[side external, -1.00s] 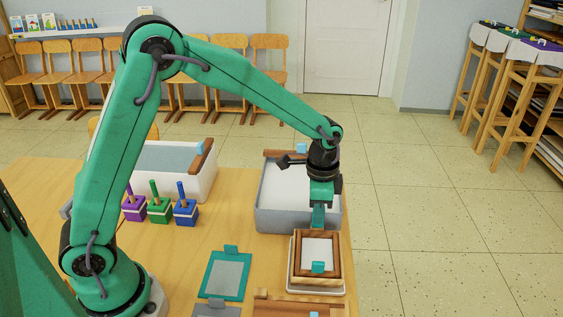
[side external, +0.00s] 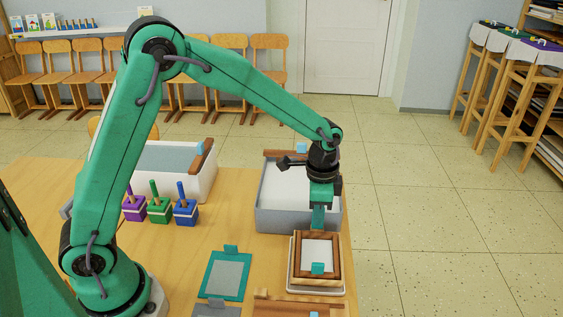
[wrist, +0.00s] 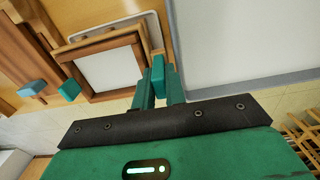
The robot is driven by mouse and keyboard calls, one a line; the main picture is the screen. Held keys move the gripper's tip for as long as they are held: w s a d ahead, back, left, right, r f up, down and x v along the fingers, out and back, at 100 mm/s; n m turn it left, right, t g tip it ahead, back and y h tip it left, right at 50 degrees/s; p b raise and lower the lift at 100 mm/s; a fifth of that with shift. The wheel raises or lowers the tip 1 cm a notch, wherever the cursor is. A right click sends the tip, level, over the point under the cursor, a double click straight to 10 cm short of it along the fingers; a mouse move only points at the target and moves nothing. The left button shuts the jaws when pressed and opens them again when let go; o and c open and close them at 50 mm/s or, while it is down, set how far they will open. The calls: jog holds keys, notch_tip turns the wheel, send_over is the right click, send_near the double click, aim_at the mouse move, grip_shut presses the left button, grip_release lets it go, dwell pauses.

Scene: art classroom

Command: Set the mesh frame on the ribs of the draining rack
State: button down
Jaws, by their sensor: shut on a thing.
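The mesh frame (side external: 335,257) has a brown wooden rim, a white inner face and a teal tab near its front. It lies about level over the pale base of the draining rack (side external: 291,278), and its body hides most of the ribs. I cannot tell whether it rests fully on them. My gripper (side external: 318,225) is shut at the frame's back edge, pointing down. In the wrist view my gripper's fingers (wrist: 158,82) are close together beside the right rail of the frame (wrist: 105,65).
A grey tub (side external: 272,220) stands right behind the rack. A teal-rimmed mesh panel (side external: 208,272) lies left, and a wooden bar (side external: 275,307) in front. Purple, green and blue blocks (side external: 186,211) and a white tub (side external: 200,187) stand farther left. The table's right edge is close.

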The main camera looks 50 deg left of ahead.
jog(key=shift+f, duration=0.85)
dwell(1.3)
jog(key=c, duration=1.5)
grip_release()
jog(key=shift+o, duration=0.7)
jog(key=shift+w+a, duration=0.1)
notch_tip(320, 180, up, 7)
jog(key=shift+r, duration=0.4)
